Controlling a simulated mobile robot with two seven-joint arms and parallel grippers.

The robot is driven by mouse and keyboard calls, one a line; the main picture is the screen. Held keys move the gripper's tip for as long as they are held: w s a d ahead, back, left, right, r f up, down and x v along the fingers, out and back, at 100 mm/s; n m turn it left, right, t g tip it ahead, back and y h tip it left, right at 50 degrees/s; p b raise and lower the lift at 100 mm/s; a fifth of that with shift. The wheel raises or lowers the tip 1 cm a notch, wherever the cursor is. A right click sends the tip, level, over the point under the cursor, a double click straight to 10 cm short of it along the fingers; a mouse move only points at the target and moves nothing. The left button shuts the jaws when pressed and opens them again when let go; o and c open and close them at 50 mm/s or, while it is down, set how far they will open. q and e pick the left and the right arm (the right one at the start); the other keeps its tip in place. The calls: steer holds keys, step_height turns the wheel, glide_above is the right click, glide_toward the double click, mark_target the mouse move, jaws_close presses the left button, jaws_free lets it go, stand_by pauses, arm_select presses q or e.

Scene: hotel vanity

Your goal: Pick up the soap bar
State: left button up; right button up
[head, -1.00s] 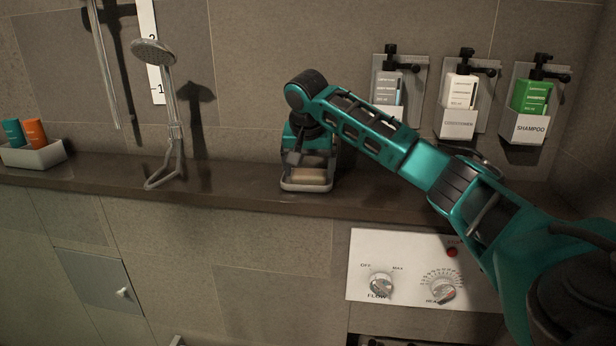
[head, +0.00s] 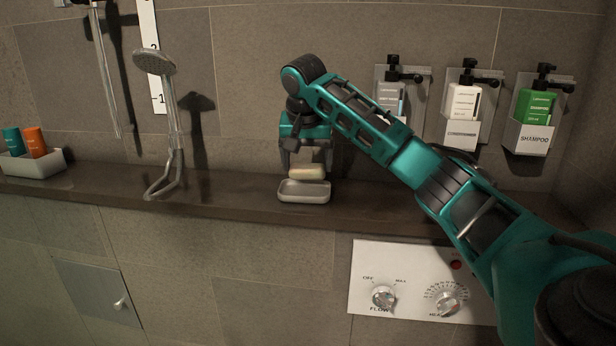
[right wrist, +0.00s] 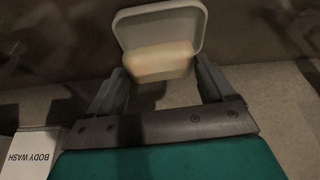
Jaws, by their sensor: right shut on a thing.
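The soap bar (head: 307,172) is a cream, rounded block. My right gripper (head: 305,168) is shut on it and holds it just above the soap dish (head: 304,196). The dish is a shallow, light grey tray on the dark ledge. In the right wrist view the soap bar (right wrist: 159,62) is between the two fingers of my right gripper (right wrist: 163,80), with the dish (right wrist: 190,12) beyond it. My left gripper is not in view.
A hand shower (head: 165,125) on a stand is to the left on the ledge (head: 235,200). A grey bin (head: 40,162) with two bottles is at far left. Wall dispensers (head: 463,105) are to the right. A panel with knobs (head: 410,285) is below the ledge.

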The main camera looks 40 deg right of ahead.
mark_target(308, 168)
step_height(308, 168, up, 15)
stand_by(0.4)
steer(key=shift+s+f, duration=0.1)
steer(key=shift+f, duration=0.05)
